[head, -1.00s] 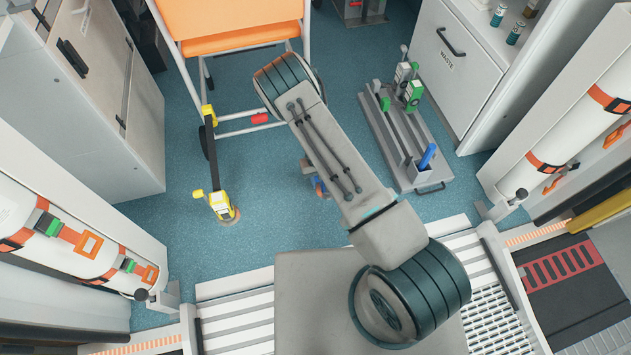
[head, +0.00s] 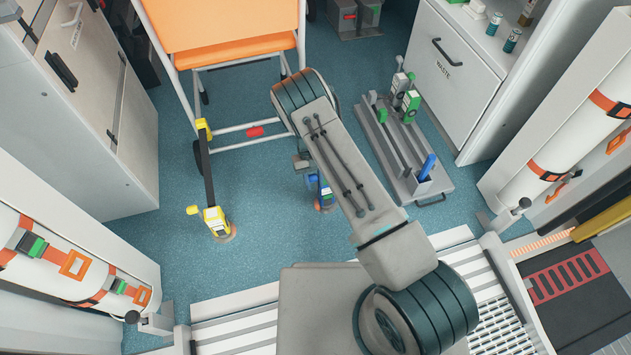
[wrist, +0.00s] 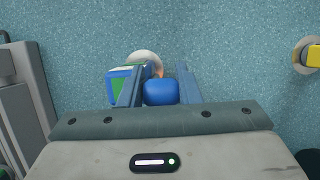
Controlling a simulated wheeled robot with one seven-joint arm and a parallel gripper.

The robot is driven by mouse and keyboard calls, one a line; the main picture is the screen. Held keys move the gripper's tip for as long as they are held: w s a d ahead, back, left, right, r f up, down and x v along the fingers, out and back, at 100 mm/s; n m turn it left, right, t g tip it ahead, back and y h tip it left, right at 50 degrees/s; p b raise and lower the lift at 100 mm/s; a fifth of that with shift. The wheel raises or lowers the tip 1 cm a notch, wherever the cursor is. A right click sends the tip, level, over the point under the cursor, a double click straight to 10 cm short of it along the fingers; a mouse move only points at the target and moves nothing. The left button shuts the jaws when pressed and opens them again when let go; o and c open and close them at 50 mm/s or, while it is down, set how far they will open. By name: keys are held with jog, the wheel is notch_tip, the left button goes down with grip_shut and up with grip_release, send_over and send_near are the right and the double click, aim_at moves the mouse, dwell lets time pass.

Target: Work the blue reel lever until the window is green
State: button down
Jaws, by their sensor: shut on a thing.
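The blue reel stands on the teal floor and shows partly beside my arm in the head view (head: 323,193). In the wrist view its blue and white housing (wrist: 117,74) lies behind my left finger. A green patch shows on that housing; I cannot tell for sure that it is the whole window. The rounded blue lever end (wrist: 161,92) sits between the fingers of my gripper (wrist: 159,84), which is shut on it. My fingers and the lever hide part of the reel.
A yellow reel (head: 215,218) with a strap stands on the floor to the left, by an orange chair (head: 225,48). A grey tray (head: 436,185) with green and blue fittings lies to the right. White cabinets flank the floor.

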jog(key=shift+w+a+r, duration=0.15)
jog(key=shift+w+r, duration=0.05)
jog(key=c, duration=1)
grip_release()
jog(key=shift+c, duration=0.2)
jog(key=shift+s+f, duration=0.1)
jog(key=p+v, duration=0.4)
jog(key=v, duration=1)
jog(key=shift+s, duration=0.1)
